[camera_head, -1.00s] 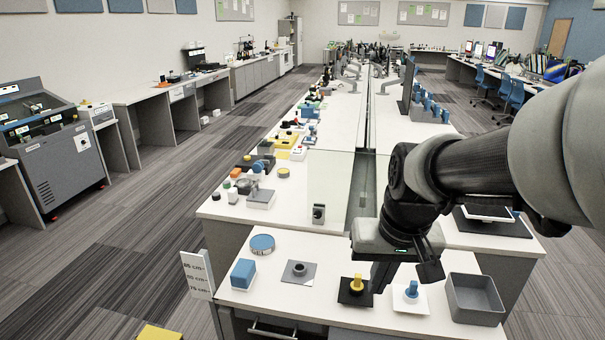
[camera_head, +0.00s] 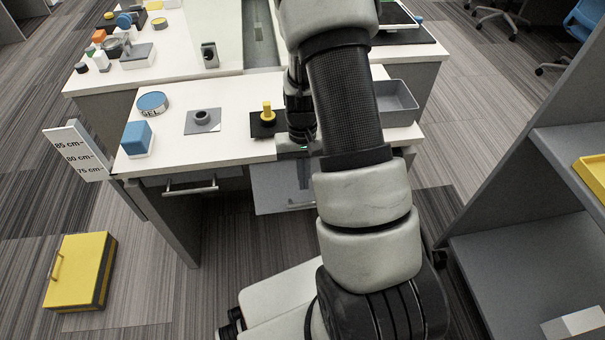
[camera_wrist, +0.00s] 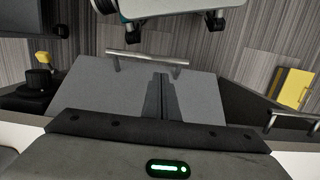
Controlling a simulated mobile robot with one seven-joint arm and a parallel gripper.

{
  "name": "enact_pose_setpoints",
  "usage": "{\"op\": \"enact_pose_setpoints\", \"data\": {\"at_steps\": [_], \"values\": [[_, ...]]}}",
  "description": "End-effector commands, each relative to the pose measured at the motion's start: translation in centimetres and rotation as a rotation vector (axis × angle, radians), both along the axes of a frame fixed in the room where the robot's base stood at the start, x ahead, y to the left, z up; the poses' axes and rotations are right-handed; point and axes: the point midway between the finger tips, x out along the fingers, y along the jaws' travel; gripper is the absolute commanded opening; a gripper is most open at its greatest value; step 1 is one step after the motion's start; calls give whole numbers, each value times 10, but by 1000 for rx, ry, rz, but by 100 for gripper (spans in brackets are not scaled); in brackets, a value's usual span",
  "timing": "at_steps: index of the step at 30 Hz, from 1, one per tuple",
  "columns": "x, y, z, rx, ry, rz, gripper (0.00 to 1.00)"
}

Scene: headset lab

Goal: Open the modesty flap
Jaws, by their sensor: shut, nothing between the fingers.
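The modesty flap (camera_head: 276,192), a pale grey panel with a bar handle, hangs below the table's front edge and seems to slant outward. The arm hides its right part. In the wrist view the flap (camera_wrist: 115,90) stretches away from the table edge, with its bar handle (camera_wrist: 150,58) along the far edge. My gripper (camera_head: 304,184) points down over the flap, partly hidden by my arm. In the wrist view its dark fingers (camera_wrist: 162,78) are together over the middle of the flap, short of the handle. Whether they touch the panel I cannot tell.
The white table (camera_head: 165,166) bears a blue box (camera_head: 136,138), a yellow-knobbed black plate (camera_head: 267,118) and a grey bin (camera_head: 396,101). A drawer handle (camera_head: 190,187) is left of the flap. A yellow box (camera_head: 82,270) lies on the floor; a grey shelf (camera_head: 520,225) stands right.

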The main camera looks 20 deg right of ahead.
Motion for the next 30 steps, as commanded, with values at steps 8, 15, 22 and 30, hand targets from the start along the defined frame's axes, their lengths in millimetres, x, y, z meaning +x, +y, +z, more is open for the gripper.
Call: {"op": "enact_pose_setpoints", "data": {"at_steps": [8, 15, 22, 30], "values": [[-6, 2, -47, 1, 2, 1, 0], [-7, 2, -57, 1, -1, 1, 0], [-7, 2, -57, 0, -1, 1, 0], [-8, 2, -51, 9, 32, 2, 0]]}}
